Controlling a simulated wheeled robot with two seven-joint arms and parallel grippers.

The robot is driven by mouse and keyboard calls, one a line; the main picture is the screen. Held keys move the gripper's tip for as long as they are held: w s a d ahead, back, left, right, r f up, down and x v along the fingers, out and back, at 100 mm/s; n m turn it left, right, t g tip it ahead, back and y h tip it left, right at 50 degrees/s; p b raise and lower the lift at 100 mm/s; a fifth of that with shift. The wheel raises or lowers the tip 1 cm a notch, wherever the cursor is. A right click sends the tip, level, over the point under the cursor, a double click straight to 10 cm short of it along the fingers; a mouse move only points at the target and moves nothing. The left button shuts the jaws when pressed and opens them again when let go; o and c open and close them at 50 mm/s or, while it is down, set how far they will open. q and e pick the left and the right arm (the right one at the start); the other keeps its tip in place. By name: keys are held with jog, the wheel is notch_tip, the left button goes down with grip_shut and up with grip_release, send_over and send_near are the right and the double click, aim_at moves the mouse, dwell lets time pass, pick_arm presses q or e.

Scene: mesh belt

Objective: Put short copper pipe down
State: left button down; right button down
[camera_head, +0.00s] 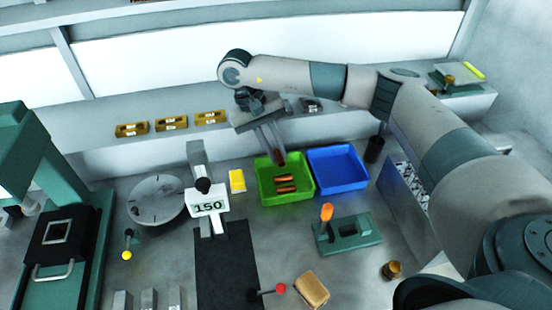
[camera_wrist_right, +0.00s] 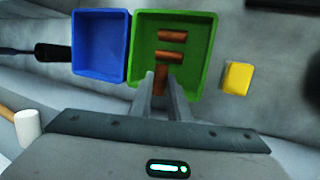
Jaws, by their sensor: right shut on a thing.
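My right gripper (camera_head: 277,158) is over the back part of the green bin (camera_head: 304,193), shut on a short copper pipe (camera_wrist_right: 160,78). In the right wrist view the held pipe sits between the fingertips (camera_wrist_right: 161,84) at the near edge of the green bin (camera_wrist_right: 211,50). Two more copper pipes (camera_wrist_right: 173,36) lie apart on the bin floor; they also show in the head view (camera_head: 286,189). Whether the held pipe touches the bin floor I cannot tell. My left gripper is not in view.
A blue bin (camera_head: 338,178) stands right beside the green one. A yellow block (camera_head: 237,181) lies to its left. A green fixture with an orange-handled part (camera_head: 350,234) stands in front.

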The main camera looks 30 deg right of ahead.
aim_at(281, 173)
jog(key=shift+f, duration=0.1)
jog(key=shift+s+f+p, duration=0.15)
jog(key=shift+f+p, duration=0.2)
jog(key=shift+f, duration=0.35)
jog(key=shift+s+f+p, duration=0.15)
jog(key=shift+f+p, duration=0.2)
jog(key=shift+f, duration=0.35)
jog(key=shift+w+f, duration=0.25)
jog(key=shift+f, duration=0.3)
jog(key=shift+s+f+b, duration=0.1)
jog(key=shift+f+b, duration=0.1)
jog(key=shift+b, duration=0.15)
jog(key=c, duration=2)
grip_release()
jog(key=shift+o, duration=0.3)
jog(key=shift+s, duration=0.1)
jog(key=shift+f, duration=0.1)
